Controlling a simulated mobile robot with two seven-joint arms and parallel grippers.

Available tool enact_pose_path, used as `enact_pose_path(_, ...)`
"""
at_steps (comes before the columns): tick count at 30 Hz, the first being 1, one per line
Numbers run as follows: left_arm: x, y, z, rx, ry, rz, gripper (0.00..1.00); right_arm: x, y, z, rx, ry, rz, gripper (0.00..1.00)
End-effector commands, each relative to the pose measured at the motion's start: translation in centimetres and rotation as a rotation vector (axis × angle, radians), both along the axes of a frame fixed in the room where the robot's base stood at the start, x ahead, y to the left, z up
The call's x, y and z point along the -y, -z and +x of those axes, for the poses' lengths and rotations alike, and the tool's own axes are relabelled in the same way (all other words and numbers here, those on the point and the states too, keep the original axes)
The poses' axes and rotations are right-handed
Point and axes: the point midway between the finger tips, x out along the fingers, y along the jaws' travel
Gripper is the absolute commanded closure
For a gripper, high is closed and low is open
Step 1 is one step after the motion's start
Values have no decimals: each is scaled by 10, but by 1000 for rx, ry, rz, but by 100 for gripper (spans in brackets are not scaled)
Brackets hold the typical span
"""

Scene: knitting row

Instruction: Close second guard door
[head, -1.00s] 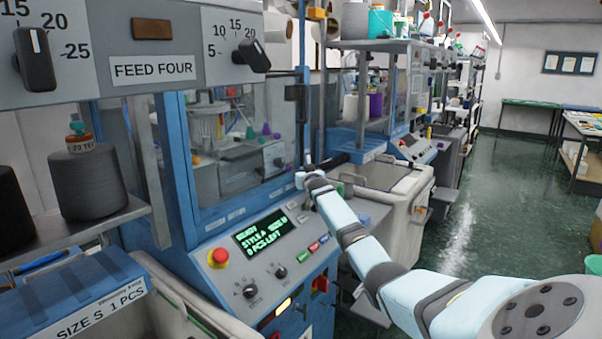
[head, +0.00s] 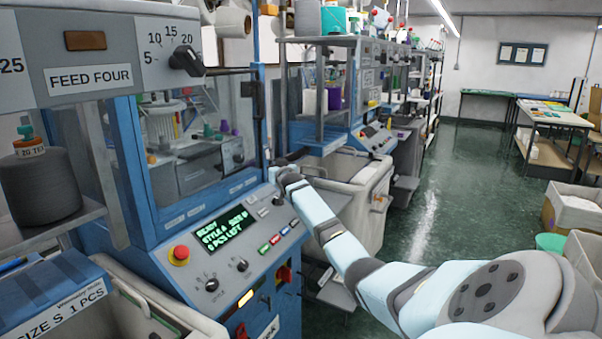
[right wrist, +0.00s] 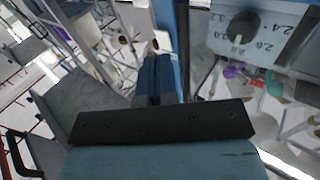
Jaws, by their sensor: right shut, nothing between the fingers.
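The clear guard door (head: 205,112) covers the front of the near blue knitting machine (head: 128,165). It looks nearly flush with the frame; I cannot tell whether it is fully shut. A dark handle or latch (head: 247,90) sits by its right side. My right gripper (head: 272,170) is at the machine's right front corner, low beside the door's edge, and small in the head view. In the right wrist view my gripper (right wrist: 155,72) is shut and empty, close to a blue upright (right wrist: 183,45). Contact with the door is unclear. My left gripper is not in view.
A control panel (head: 225,255) with a green-lit display (head: 222,229) and red stop button (head: 179,254) lies below the door. A pale bin (head: 345,190) stands behind my right arm. More machines line the aisle.

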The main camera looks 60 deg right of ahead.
Motion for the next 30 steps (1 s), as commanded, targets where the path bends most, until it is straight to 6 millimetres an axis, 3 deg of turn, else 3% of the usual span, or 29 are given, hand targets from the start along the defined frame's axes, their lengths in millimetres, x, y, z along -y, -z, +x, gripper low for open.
enact_pose_path(6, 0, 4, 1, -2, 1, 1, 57, 2, 6, -41, -7, -1, -1, 100)
enact_pose_path(13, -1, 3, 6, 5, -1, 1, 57, 4, 6, -73, -7, 0, 0, 100)
enact_pose_path(19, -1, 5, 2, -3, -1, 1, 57, 5, 6, -83, -8, -1, 1, 100)
enact_pose_path(30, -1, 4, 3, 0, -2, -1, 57, 5, 6, -84, -7, 0, 2, 100)
